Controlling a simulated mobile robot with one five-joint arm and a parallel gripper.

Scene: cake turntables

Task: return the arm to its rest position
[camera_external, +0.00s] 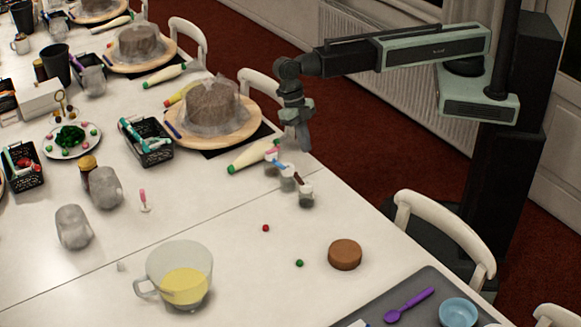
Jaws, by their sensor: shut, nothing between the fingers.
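My arm reaches out to the left from my column at the right side of the view. My gripper (304,140) hangs down at the arm's end, over the table's far right edge. Its fingers are together with nothing seen between them. The fingertips are close to several small jars with coloured tools (288,178); I cannot tell whether they touch. A wooden turntable (243,132) with a wrapped cake (212,103) stands to the left of the gripper.
A piping bag (253,155) lies just left of the gripper. A brown round cake (345,254), a glass jug (180,270) and a grey tray (370,312) are in front. White chairs (445,230) line the table's right edge. The table between jug and jars is mostly clear.

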